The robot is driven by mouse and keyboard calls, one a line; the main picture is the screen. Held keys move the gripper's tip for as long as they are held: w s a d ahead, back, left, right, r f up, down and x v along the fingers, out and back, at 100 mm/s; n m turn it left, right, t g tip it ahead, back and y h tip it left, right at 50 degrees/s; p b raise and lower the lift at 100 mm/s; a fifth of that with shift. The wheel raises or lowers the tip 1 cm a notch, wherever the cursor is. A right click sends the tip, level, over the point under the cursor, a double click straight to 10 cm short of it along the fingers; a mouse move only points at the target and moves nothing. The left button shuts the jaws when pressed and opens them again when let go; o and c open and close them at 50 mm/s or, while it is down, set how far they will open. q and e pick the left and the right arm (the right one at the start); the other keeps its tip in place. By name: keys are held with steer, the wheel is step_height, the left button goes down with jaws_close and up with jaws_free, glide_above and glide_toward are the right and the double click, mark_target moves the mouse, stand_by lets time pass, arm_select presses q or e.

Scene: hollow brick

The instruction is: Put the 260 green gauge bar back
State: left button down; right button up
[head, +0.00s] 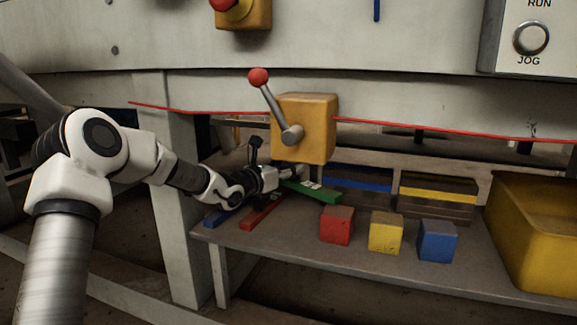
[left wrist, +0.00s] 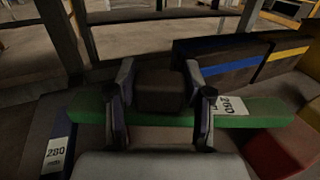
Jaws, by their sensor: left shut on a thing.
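The green gauge bar (head: 318,192) lies crosswise at my left gripper (head: 288,176), over the left part of the shelf. My left gripper is shut on the bar. In the left wrist view the green bar (left wrist: 265,111) runs across behind the two fingers (left wrist: 163,105), and its white label sits right of them, upside down, seeming to read 260. A dark block shows between the fingers. Whether the bar touches the shelf is hard to tell. My right gripper is in neither view.
A red bar (head: 262,212) and a blue bar (head: 214,217) lie on the shelf's left end; one label reads 280 (left wrist: 57,154). Red (head: 337,226), yellow (head: 385,232) and blue (head: 437,241) blocks stand in front of striped boxes (head: 436,197). A yellow bin (head: 535,235) is at right; a lever box (head: 312,125) hangs above.

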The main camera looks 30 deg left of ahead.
arm_select(q)
steer(key=shift+c, duration=2.3)
jaws_free()
steer(key=shift+f, duration=0.1)
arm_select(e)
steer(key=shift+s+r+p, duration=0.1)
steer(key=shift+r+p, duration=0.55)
arm_select(q)
steer(key=s+a+r+p, duration=0.1)
steer(key=s+p, duration=0.5)
steer(key=s, duration=0.6)
steer(key=shift+a, duration=0.35)
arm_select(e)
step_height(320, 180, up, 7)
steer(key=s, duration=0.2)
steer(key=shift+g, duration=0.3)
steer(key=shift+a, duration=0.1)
